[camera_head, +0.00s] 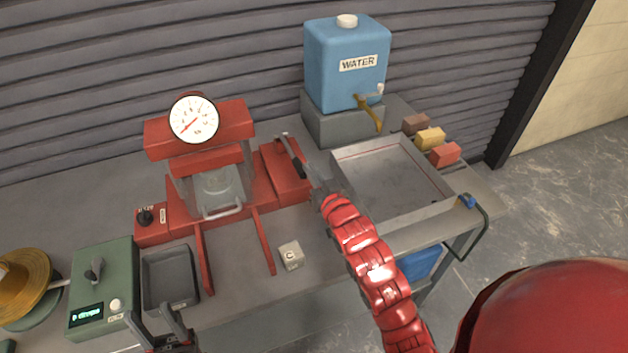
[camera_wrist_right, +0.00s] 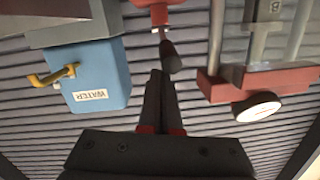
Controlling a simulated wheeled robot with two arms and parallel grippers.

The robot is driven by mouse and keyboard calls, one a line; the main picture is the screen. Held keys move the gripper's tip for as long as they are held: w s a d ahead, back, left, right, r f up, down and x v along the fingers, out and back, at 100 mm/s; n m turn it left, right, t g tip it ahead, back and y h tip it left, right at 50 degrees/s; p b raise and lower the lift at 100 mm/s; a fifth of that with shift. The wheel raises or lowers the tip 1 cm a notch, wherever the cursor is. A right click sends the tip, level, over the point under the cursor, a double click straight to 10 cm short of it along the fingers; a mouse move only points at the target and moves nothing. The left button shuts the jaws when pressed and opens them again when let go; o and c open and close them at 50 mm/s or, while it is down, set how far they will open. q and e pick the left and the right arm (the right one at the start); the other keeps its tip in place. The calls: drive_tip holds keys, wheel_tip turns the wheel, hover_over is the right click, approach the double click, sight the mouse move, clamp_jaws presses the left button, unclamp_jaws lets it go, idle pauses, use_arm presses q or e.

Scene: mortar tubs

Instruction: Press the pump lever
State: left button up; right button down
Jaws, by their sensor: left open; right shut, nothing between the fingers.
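The pump lever (camera_head: 292,157) has a black grip on a thin metal rod and rises from the red pump block (camera_head: 281,181), beside the red press (camera_head: 200,150) with a round gauge. In the right wrist view the lever's black grip (camera_wrist_right: 171,58) points toward my fingertips. My right gripper (camera_head: 312,170) is shut and empty, with its tips (camera_wrist_right: 160,73) right by the end of the grip. I cannot tell whether they touch. My left gripper (camera_head: 172,322) is open at the bottom left, in front of the dark tray, partly cut off by the frame.
A blue water container (camera_head: 345,85) with a tap stands on a grey block at the back. A shallow metal tray (camera_head: 390,178) lies to the right of my right gripper. A marked cube (camera_head: 291,255), a dark tray (camera_head: 170,277) and a green device (camera_head: 103,290) are nearer the front.

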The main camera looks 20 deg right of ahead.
drive_tip(key=s+p, duration=0.2)
drive_tip(key=s, duration=0.7)
drive_tip(key=shift+s+d+r+p, duration=0.2)
drive_tip(key=shift+d+r+p, duration=0.1)
drive_tip(key=shift+d+r, duration=0.1)
drive_tip(key=shift+w+r, duration=0.1)
idle(0.7)
